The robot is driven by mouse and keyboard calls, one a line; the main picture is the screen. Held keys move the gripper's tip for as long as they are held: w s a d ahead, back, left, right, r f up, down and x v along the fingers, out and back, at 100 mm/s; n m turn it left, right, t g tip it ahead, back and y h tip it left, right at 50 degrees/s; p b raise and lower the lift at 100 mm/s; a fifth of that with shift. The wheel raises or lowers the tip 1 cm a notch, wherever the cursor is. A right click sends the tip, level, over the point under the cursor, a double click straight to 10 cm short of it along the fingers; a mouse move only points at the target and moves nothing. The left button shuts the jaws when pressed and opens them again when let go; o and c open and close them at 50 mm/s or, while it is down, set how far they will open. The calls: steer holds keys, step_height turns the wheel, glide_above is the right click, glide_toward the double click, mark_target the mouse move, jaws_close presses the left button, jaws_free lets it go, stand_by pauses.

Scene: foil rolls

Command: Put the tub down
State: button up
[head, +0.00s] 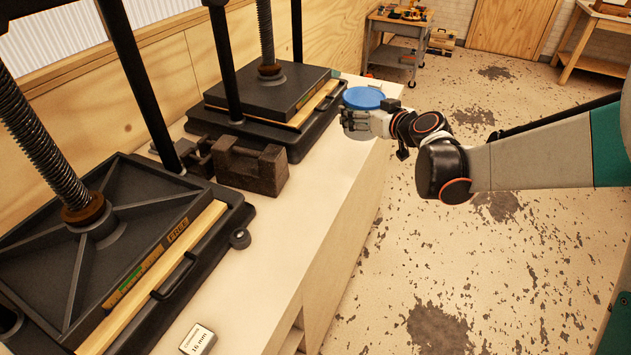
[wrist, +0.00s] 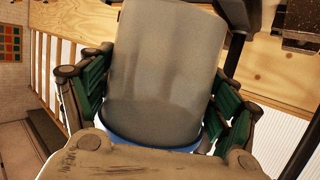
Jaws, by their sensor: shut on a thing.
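The tub is a grey cylinder with a blue lid (head: 364,97), seen in the head view at the far right end of the bench. In the wrist view the grey tub (wrist: 165,75) fills the middle, with a blue rim at its lower edge in the picture. My gripper (head: 362,121) has its fingers around the tub's side. In the wrist view the green finger pads of my gripper (wrist: 160,100) lie on both sides of the tub. In the head view I cannot tell whether the tub's base touches the bench top, as the gripper hides part of it.
The pale bench top (head: 335,170) has a clear strip along its front. Two black screw presses stand on it, one near (head: 90,250) and one far (head: 268,95). Dark metal blocks (head: 250,168) sit between them. A small label card (head: 198,340) lies at the near end.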

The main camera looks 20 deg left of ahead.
steer(key=s+a+r+n+g+y+p, duration=0.1)
steer(key=a+r, duration=0.2)
steer(key=a, duration=0.6)
step_height(320, 180, down, 20)
steer(key=b, duration=0.6)
steer(key=shift+a+r, duration=0.15)
steer(key=o, duration=1)
steer(key=shift+o, duration=0.2)
